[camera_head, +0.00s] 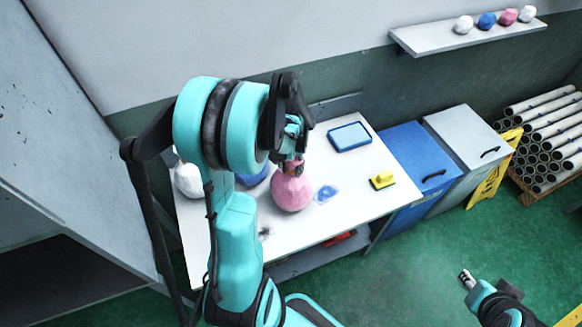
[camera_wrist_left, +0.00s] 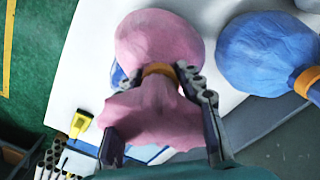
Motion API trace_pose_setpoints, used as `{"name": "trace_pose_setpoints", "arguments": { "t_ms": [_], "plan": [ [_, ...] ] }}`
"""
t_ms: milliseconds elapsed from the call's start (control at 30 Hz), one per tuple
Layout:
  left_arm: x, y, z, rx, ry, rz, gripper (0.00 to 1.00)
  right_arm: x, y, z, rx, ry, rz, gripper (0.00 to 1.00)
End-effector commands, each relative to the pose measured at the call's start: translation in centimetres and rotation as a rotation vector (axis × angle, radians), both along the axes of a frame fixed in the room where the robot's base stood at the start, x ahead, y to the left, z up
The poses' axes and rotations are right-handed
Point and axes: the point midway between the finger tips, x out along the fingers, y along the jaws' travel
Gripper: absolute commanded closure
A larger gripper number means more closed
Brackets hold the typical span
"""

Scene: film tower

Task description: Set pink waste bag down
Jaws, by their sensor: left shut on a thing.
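The pink waste bag (camera_head: 291,191) is at the white table (camera_head: 352,205). It is round below, with a gathered neck and an orange band. My left gripper (camera_head: 290,164) is above it and shut on its neck. In the left wrist view the pink bag (camera_wrist_left: 158,45) shows with the fingers of the left gripper (camera_wrist_left: 160,78) on both sides of the neck by the band. I cannot tell whether the bag's bottom touches the table. My right gripper (camera_head: 466,279) is low at the right, away from the table; its jaws are too small to judge.
A blue bag (camera_wrist_left: 265,52) and a white bag (camera_head: 187,180) stand left of the pink one. A blue stain (camera_head: 326,194), a yellow sponge (camera_head: 382,180) and a blue tray (camera_head: 349,136) lie to the right. Blue (camera_head: 418,160) and grey bins (camera_head: 468,143) stand beyond.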

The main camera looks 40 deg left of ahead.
Motion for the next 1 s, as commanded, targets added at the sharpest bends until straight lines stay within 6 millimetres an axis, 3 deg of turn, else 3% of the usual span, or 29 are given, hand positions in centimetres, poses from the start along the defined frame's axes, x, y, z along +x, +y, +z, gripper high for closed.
{"name": "trace_pose_setpoints", "arguments": {
  "t_ms": [100, 133, 200, 633, 1000],
  "plan": [
    [0.0, 0.0, -0.4, 0.0, 0.0, 0.0, 1.0, 0.0, 0.0, -0.4, 0.0, 0.0, 0.0, 0.64],
    [0.0, 0.0, -0.4, 0.0, 0.0, 0.0, 0.59, 0.0, 0.0, -0.4, 0.0, 0.0, 0.0, 0.64],
    [0.0, 0.0, -0.3, 0.0, 0.0, 0.0, 0.41, 0.0, 0.0, -0.3, 0.0, 0.0, 0.0, 0.64],
    [0.0, 0.0, 0.7, 0.0, 0.0, 0.0, 0.41, 0.0, 0.0, 0.2, 0.0, 0.0, 0.0, 0.64],
    [0.0, 0.0, 8.5, 0.0, 0.0, 0.0, 0.41, 0.0, 0.0, 1.9, 0.0, 0.0, 0.0, 0.64]
  ]
}}
